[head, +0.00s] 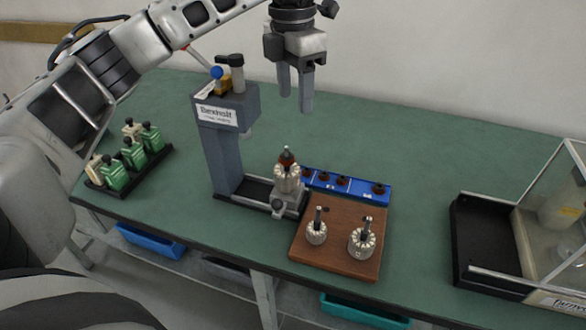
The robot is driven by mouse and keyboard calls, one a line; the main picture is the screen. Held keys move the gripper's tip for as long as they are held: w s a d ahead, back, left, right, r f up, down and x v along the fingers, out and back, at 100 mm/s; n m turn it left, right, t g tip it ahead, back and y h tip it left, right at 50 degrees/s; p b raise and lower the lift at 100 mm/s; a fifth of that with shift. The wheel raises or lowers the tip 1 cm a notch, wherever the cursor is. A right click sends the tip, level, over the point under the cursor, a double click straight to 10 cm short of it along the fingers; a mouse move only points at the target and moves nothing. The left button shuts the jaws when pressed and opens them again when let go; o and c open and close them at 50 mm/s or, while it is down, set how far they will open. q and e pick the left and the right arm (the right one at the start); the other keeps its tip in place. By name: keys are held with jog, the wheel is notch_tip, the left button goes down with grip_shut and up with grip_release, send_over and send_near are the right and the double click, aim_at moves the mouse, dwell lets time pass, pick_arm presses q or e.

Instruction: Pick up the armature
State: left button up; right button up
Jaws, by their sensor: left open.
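Two armatures stand upright on a brown wooden board at the front middle of the bench: a left armature (316,232) and a right armature (362,240), each with a pale slotted body and a dark shaft. Another armature (287,177) sits upright in the base of the grey press (222,155), with a reddish-brown part and a metal tip above it. My left gripper (295,104) is open and empty, pointing down, in the air above and behind the press base, apart from every armature. My right gripper is out of view.
The wooden board (335,268) lies near the front edge. A blue strip (330,178) with several dark red parts lies behind it. A black tray (105,186) of green and cream bottles is at left. A clear-walled case (540,225) and black bin (480,245) stand at right. The back of the green bench is free.

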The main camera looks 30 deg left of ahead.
aim_at(287, 147)
pick_arm(q)
jog(key=f, duration=0.3)
jog(key=f+p, duration=0.1)
jog(key=f, duration=0.2)
jog(key=a+f, duration=0.1)
jog(key=f, duration=0.2)
jog(key=shift+f, duration=0.4)
jog(key=shift+s+a+f+p, duration=0.15)
jog(key=shift+f+p, duration=0.4)
jog(key=shift+f, duration=0.85)
jog(key=shift+w+a+f+p, duration=0.1)
jog(key=shift+a+f+p, duration=0.3)
jog(key=shift+f, duration=0.95)
jog(key=shift+d+r, duration=0.1)
jog(key=shift+d, duration=0.05)
grip_shut()
